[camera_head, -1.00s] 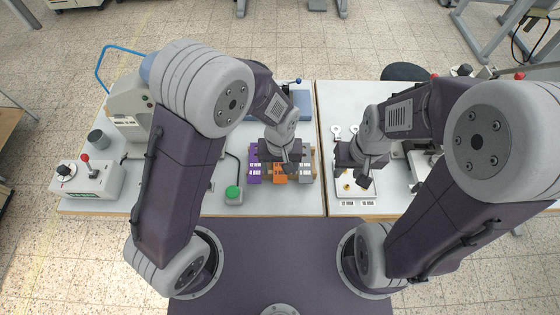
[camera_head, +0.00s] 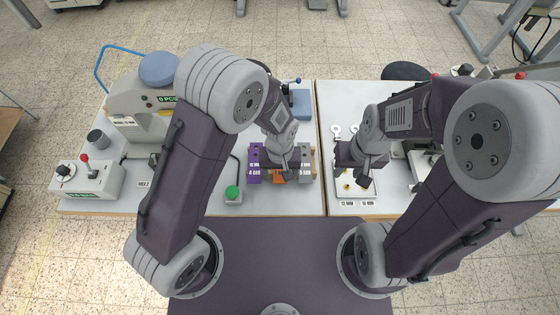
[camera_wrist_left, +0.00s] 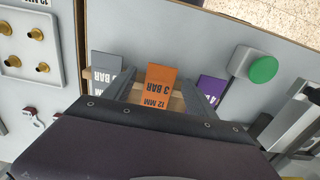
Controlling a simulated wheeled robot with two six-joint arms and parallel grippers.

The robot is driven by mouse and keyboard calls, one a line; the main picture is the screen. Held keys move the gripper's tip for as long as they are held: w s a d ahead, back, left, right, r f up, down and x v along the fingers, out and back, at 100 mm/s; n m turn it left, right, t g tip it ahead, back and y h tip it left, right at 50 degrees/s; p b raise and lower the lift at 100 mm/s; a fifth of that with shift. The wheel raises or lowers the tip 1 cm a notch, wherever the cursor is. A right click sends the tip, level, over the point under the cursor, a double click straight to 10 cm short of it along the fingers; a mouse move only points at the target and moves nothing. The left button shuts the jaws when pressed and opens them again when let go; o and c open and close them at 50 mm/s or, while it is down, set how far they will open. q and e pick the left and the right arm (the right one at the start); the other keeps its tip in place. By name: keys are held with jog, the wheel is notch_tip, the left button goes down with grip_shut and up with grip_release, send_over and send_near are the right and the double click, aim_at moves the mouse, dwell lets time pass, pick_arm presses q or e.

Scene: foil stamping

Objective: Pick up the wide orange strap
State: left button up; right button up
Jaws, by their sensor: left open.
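The wide orange strap (camera_head: 280,180) lies in a wooden-edged holder between a purple strap (camera_head: 254,172) and a grey strap (camera_head: 306,172). In the left wrist view the orange strap (camera_wrist_left: 158,88) bears the text "12 MM 3 BAR". My left gripper (camera_head: 288,172) is above the holder and covers much of the orange strap. In the left wrist view its fingers (camera_wrist_left: 162,92) are open, one on each side of the orange strap, with nothing gripped. The strap's near part is hidden by the gripper body. My right gripper (camera_head: 363,180) hangs over a white tray; its fingers are too small to judge.
A green button box (camera_head: 233,194) stands left of the holder. The white tray (camera_head: 356,204) with brass pieces is to the right. A stamping press (camera_head: 128,105) and a control box (camera_head: 88,181) stand at the left. The table's front edge is close to the holder.

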pick_arm(q)
jog(key=shift+c, duration=0.3)
jog(key=c, duration=1.4)
jog(key=shift+o, duration=0.2)
